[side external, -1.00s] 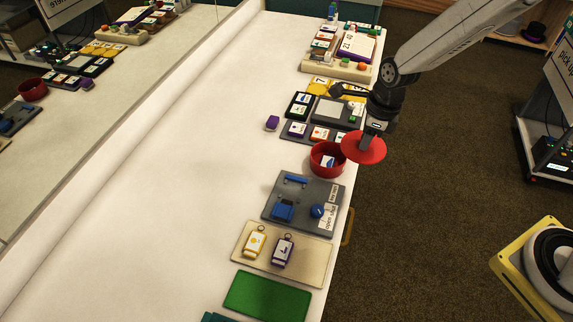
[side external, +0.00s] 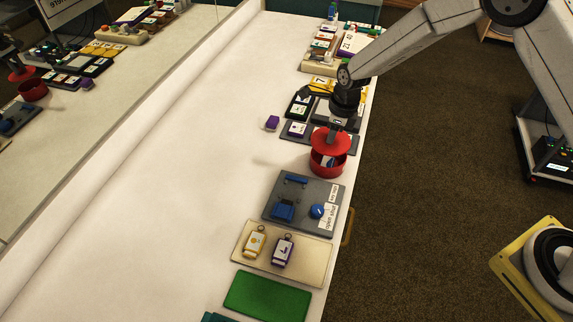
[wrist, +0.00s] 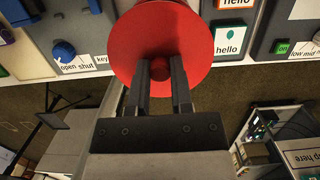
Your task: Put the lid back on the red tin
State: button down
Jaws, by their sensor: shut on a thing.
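The red tin (side external: 327,169) stands open on the white table near its right edge, with a white and blue item partly visible inside. The round red lid (side external: 330,141) is held above the tin and a little toward the far side, with a gap at the near side of the tin's mouth. My gripper (wrist: 159,80) is shut on the lid's central knob (wrist: 160,69) in the wrist view.
A grey board with blue parts (side external: 297,222) lies on the near side of the tin. A purple block (side external: 272,123) and card trays (side external: 297,130) lie on the far side. A tan board with two tags (side external: 300,262) is nearer. White table at left (side external: 170,180) is clear.

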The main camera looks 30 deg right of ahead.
jog(key=shift+f, duration=0.2)
jog(key=shift+f, duration=1.8)
jog(key=shift+f, duration=0.5)
dwell(2.7)
grip_release()
dwell(0.3)
jog(key=shift+r, duration=0.2)
jog(key=shift+r, duration=3.25)
